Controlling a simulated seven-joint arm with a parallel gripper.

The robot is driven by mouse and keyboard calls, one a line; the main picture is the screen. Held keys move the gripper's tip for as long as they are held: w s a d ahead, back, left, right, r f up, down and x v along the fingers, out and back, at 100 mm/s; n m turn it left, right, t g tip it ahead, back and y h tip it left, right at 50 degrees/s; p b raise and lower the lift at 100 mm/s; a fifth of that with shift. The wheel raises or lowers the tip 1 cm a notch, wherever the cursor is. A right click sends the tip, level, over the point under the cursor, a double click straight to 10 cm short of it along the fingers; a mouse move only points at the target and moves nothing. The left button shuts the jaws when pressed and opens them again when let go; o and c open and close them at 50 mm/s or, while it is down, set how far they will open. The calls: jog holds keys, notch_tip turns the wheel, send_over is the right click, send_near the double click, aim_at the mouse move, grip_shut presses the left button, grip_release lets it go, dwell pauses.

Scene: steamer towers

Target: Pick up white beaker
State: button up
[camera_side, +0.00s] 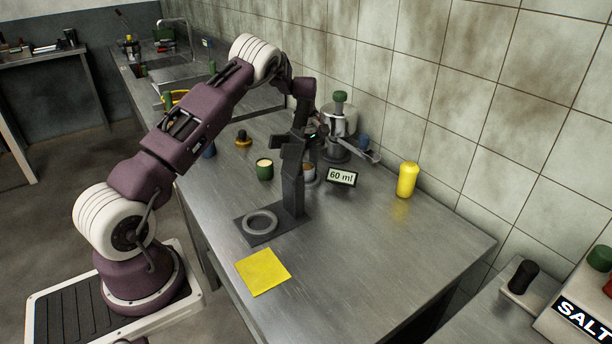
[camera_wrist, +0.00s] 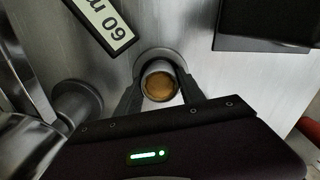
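The white beaker (camera_side: 309,174), with brown contents, stands on the steel counter behind the dark stand, beside the "60 ml" sign. In the wrist view the beaker (camera_wrist: 160,88) is seen from above, with a grey ring-like shape at its far side. My gripper (camera_side: 308,143) is low over it. In the wrist view my gripper (camera_wrist: 160,85) has one dark finger on each side of the beaker. The fingers are very near its wall; whether they touch it cannot be told. The stand and gripper hide part of the beaker in the side view.
The dark stand (camera_side: 292,180) rises close in front. The "60 ml" sign (camera_side: 342,177) and a steel machine (camera_side: 338,122) are close by. A yellow bottle (camera_side: 407,180) is right. The front right counter is clear beyond the yellow square (camera_side: 263,272).

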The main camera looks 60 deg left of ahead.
aim_at(306, 166)
grip_shut()
notch_tip(306, 166, up, 10)
jog(key=shift+r, duration=0.1)
jog(key=shift+o, duration=2.2)
grip_release()
grip_shut()
